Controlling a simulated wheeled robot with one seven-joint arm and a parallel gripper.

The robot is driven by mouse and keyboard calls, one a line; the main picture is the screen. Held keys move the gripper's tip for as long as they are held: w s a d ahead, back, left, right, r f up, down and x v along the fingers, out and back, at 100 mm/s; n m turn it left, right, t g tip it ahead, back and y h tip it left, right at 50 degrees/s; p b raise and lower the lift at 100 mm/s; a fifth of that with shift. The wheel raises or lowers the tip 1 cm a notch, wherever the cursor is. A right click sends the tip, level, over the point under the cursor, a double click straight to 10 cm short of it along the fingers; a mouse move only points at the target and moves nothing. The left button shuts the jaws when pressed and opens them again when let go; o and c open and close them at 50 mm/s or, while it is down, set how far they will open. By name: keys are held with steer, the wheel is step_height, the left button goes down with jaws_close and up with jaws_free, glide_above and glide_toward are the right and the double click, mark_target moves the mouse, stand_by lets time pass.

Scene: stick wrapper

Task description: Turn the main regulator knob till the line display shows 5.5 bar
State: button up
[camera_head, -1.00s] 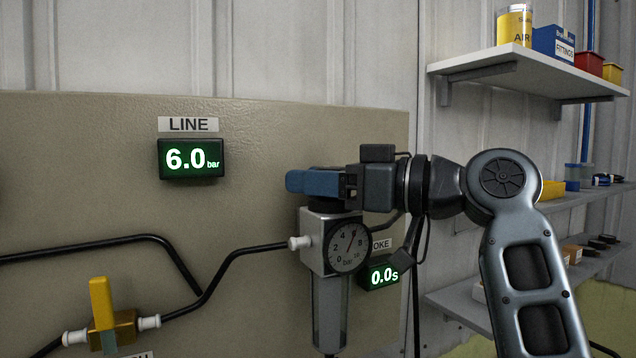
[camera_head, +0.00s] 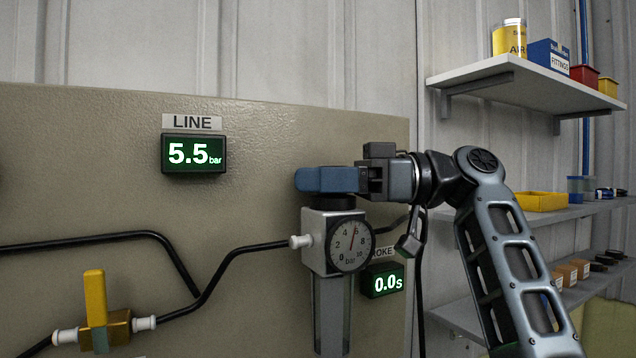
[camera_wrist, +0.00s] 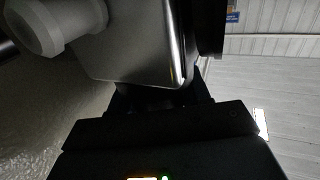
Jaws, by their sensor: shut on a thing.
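The line display (camera_head: 194,153) reads 5.5 bar in green, under a LINE label (camera_head: 192,122). The main regulator (camera_head: 318,229) stands upright on the panel, with a round dial gauge (camera_head: 350,243) on its front. My gripper (camera_head: 328,181) is shut at the regulator's top, its blue fingers around the dark knob (camera_head: 331,202), which is mostly hidden by them. In the wrist view, the grey regulator body (camera_wrist: 135,45) fills the upper part, and the knob cannot be made out clearly.
A second display (camera_head: 383,281) right of the regulator reads 0.0 s. A yellow-handled valve (camera_head: 97,310) sits on the black line at lower left. Shelves (camera_head: 525,80) with cans and boxes stand at the right. The panel (camera_head: 90,180) left of my gripper is open.

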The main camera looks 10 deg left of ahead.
stand_by(0.4)
steer(key=o, duration=1)
steer(key=shift+c, duration=0.2)
steer(key=shift+d, duration=0.15)
steer(key=w+d+b, duration=0.1)
steer(key=d, duration=0.6)
steer(key=shift+w+d, duration=0.2)
steer(key=shift+w, duration=0.1)
steer(key=shift+d, duration=0.1)
